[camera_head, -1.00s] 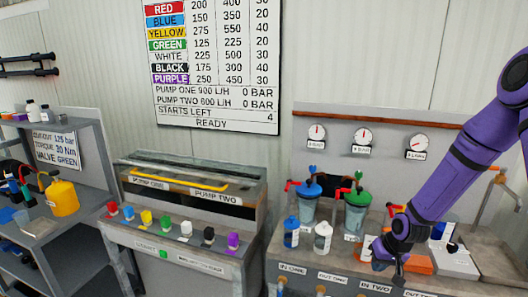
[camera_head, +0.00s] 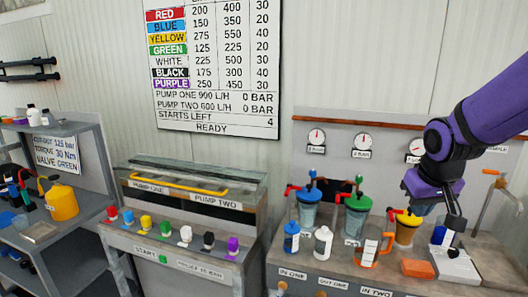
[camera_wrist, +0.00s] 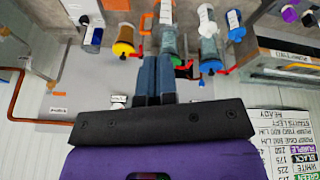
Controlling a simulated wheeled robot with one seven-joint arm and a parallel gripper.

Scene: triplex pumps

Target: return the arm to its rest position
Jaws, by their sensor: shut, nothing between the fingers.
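My purple arm comes in from the upper right in the head view. My gripper (camera_head: 453,225) points down above the right end of the pump bench (camera_head: 330,268), close to a white block with a dark part (camera_head: 455,264); whether they touch cannot be told. In the wrist view, my gripper's fingers (camera_wrist: 154,62) are together with nothing between them. They point toward the bench with its filter housings (camera_wrist: 168,40).
An orange-and-white jug (camera_head: 372,248), an orange block (camera_head: 417,268), white bottle (camera_head: 323,241) and blue bottle (camera_head: 291,237) stand on the bench. Gauges (camera_head: 362,144) hang behind. A console with coloured knobs (camera_head: 185,233) is left. Space above the console is free.

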